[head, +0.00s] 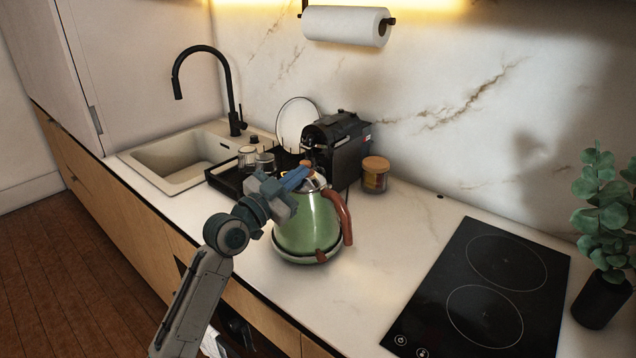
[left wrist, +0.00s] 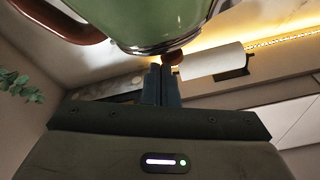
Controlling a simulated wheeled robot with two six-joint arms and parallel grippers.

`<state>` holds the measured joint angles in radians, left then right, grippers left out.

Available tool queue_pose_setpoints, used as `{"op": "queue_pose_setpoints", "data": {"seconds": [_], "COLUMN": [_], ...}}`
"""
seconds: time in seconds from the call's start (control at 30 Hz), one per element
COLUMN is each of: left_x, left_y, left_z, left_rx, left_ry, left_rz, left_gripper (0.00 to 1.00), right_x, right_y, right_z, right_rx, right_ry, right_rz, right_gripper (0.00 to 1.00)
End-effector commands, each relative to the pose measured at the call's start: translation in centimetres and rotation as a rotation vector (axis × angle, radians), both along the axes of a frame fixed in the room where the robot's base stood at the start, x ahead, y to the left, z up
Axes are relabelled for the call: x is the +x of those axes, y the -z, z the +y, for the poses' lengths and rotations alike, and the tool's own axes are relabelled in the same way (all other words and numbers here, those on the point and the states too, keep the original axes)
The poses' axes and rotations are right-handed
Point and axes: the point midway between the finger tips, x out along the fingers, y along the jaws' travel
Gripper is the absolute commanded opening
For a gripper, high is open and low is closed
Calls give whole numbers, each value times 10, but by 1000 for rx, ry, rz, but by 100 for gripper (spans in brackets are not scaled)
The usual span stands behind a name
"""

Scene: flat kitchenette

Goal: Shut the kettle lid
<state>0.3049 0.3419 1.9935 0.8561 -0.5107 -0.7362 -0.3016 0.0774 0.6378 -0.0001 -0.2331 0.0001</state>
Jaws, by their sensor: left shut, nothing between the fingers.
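The green kettle (head: 306,228) stands on the counter, with a brown handle (head: 342,217) on its right side and a metal base ring. Its silvery lid (head: 316,183) shows only partly behind my left gripper, and I cannot tell its angle. My left gripper (head: 297,178) is at the top of the kettle, its blue fingers shut and empty. In the left wrist view the shut fingers (left wrist: 161,84) point toward a small brown knob (left wrist: 172,57) beside the green kettle body (left wrist: 155,22). I cannot tell whether they touch. My right gripper is not in view.
Behind the kettle are a black coffee machine (head: 338,145), a dark tray (head: 226,181) with glass jars and a jar with a wooden lid (head: 375,174). The sink (head: 180,160) is at left.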

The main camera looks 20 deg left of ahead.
Motion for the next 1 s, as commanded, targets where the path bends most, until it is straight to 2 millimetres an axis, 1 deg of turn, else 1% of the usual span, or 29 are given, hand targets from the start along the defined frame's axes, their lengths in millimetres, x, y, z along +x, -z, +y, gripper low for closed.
{"op": "queue_pose_setpoints", "data": {"seconds": [0.03,0.2,0.5,1.0], "left_x": [0,1,3,3], "left_y": [3,8,12,12], "left_z": [1,5,8,9], "left_rx": [-34,-141,-136,-135], "left_ry": [-1,0,0,0], "left_rz": [11,42,41,41], "left_gripper": [0,0,0,0], "right_x": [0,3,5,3], "right_y": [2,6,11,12], "right_z": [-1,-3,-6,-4], "right_rx": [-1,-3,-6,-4], "right_ry": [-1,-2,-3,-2], "right_rz": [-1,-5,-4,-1], "right_gripper": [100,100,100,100]}}
